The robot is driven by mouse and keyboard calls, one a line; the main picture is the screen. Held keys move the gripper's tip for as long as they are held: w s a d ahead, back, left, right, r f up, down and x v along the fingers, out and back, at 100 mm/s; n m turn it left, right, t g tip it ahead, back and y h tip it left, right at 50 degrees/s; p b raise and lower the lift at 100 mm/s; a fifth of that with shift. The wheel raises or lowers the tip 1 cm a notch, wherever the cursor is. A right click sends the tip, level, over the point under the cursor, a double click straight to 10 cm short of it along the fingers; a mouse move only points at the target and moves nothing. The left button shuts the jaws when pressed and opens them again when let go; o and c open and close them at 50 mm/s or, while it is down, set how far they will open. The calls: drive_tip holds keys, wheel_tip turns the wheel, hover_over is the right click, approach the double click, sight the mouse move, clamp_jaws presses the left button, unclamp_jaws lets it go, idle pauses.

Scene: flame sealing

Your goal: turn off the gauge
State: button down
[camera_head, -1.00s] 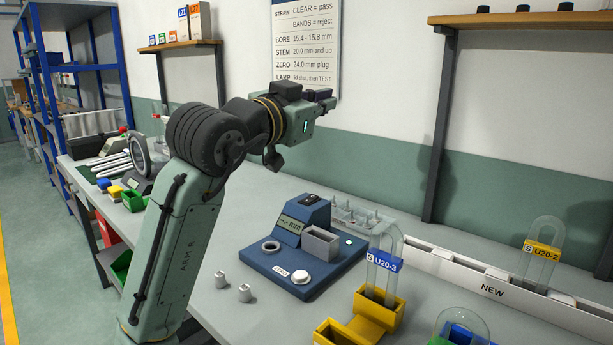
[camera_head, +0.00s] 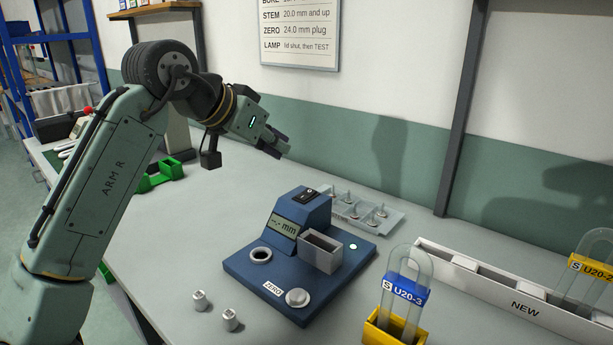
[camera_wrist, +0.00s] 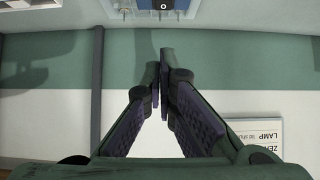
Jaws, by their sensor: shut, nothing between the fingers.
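The gauge (camera_head: 300,245) is a blue unit on a flat blue base on the bench.
Two small metal plugs (camera_head: 215,310) stand in front. A clear tray (camera_head: 362,212) lies behind. Tube U20-3 (camera_head: 403,290) stands in a yellow holder at right. The wall is behind.

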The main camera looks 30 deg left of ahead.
drive_tip(key=p, duration=0.3)
hover_over(308, 195)
drive_tip(key=f, duration=0.5)
drive_tip(key=shift+s+a+f, duration=0.15)
drive_tip(key=shift+s+f, duration=0.15)
drive_tip(key=shift+f, duration=0.1)
drive_tip(key=f, duration=0.3)
drive_tip(key=shift+w+f, duration=0.2)
drive_tip(key=shift+w, duration=0.05)
drive_tip(key=shift+w+f+p, duration=0.1)
drive_tip(key=shift+f+p, duration=0.2)
drive_tip(key=shift+f, duration=0.15)
